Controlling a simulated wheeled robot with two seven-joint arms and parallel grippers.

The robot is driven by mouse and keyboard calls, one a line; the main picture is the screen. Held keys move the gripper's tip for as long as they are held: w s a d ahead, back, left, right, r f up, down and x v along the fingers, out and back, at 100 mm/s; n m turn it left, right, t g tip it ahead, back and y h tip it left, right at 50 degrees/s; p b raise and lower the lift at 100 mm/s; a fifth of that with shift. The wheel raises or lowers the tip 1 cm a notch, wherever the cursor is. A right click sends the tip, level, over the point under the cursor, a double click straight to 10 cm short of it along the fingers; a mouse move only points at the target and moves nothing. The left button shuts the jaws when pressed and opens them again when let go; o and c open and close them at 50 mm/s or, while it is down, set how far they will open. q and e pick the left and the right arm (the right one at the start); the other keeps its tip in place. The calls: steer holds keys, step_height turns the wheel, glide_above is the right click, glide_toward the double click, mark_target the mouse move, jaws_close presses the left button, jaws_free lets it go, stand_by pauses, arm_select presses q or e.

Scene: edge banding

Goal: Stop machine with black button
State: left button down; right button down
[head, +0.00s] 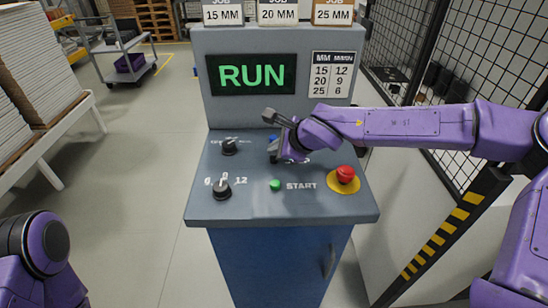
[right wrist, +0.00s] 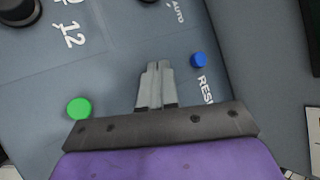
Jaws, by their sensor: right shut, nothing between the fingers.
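The grey control panel (head: 247,165) shows no plain black push button that I can make out. Its two black controls are rotary knobs: an upper one (head: 229,146) and a lower one (head: 222,190) beside the 9 and 12 marks. My right gripper (head: 273,157) is over the panel's upper middle, between the green START button (head: 275,185) and the blue button (head: 273,138). In the right wrist view its fingers (right wrist: 155,85) are shut and empty, between the green button (right wrist: 78,108) and the blue button (right wrist: 198,60). They hide the panel beneath. The display (head: 252,75) reads RUN in green.
A red mushroom button (head: 345,174) on a yellow disc sits at the panel's right, below my right forearm. Job cards (head: 277,12) stand on top of the machine. Black mesh fencing (head: 440,60) is at the right. White stacked boards (head: 45,55) stand at the left.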

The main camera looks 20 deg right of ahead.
steer(key=shift+f, duration=0.65)
stand_by(0.6)
steer(key=shift+r+p, duration=0.85)
steer(key=shift+r, duration=0.05)
steer(key=shift+r, duration=0.1)
step_height(320, 180, up, 5)
steer(key=p, duration=0.5)
steer(key=shift+p, duration=0.3)
stand_by(0.4)
